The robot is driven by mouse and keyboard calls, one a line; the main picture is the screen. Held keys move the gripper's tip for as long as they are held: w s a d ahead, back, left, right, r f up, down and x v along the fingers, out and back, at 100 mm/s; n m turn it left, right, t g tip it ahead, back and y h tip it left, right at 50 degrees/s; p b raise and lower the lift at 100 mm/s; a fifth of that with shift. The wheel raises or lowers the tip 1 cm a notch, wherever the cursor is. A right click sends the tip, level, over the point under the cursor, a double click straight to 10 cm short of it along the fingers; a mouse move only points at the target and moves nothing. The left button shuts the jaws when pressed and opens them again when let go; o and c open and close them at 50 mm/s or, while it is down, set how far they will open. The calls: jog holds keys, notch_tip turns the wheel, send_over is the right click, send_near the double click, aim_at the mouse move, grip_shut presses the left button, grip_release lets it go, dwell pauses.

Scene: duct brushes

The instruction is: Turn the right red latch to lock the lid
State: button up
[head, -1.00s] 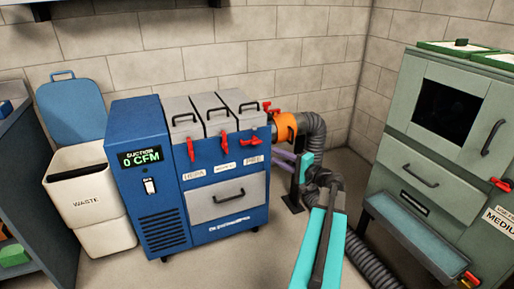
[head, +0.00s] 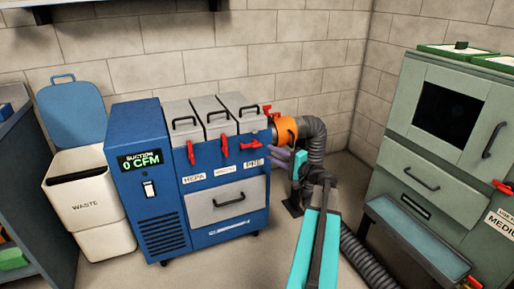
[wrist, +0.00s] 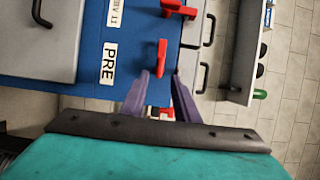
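The right red latch (head: 250,145) lies about horizontal on the blue cabinet's front, above the PRE label. In the wrist view the same latch (wrist: 161,59) stands lengthwise ahead of my fingertips. The middle red latch (head: 223,147) and left red latch (head: 191,152) hang down. The right grey lid (head: 243,108) lies down on the cabinet top. My gripper (head: 272,153) is just right of the right latch. In the wrist view its purple fingers (wrist: 162,76) are apart, lined up with the latch's near end. I cannot tell whether they touch it.
An orange hose fitting (head: 286,129) with a red handle and a grey hose (head: 316,140) sit right of the cabinet, close to my gripper. A green cabinet (head: 440,150) stands at the right. A white waste bin (head: 88,208) stands at the left.

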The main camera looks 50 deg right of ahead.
aim_at(257, 145)
jog(key=w+b, duration=0.1)
jog(key=w, duration=0.8)
jog(key=shift+w, duration=0.25)
grip_shut()
